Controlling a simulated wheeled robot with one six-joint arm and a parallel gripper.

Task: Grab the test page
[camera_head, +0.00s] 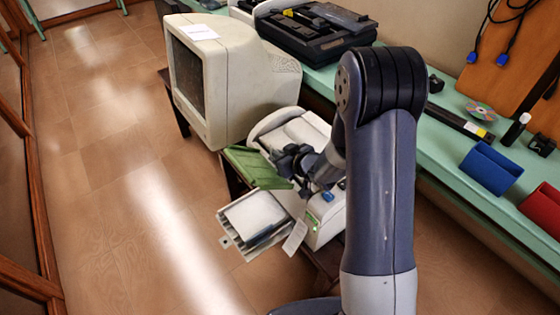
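A white sheet (254,213) lies in the pulled-out front tray (232,235) of a white printer (327,213). A smaller white paper (199,32) lies on top of the old monitor (228,75). I cannot tell which of these is the test page, as no print is readable. My gripper (291,162) is over the printer, just above and right of the tray and beside the green panel (258,167). Its fingers are dark and small in view, so I cannot tell whether they are open, or whether they touch anything. My arm hides the printer's right side.
A narrow white tag (295,237) hangs at the printer's front. A green shelf (455,150) on the right holds a blue holder (488,168), a red holder (542,208), a disc (480,110) and a black machine (315,30). The wooden floor (120,190) on the left is clear.

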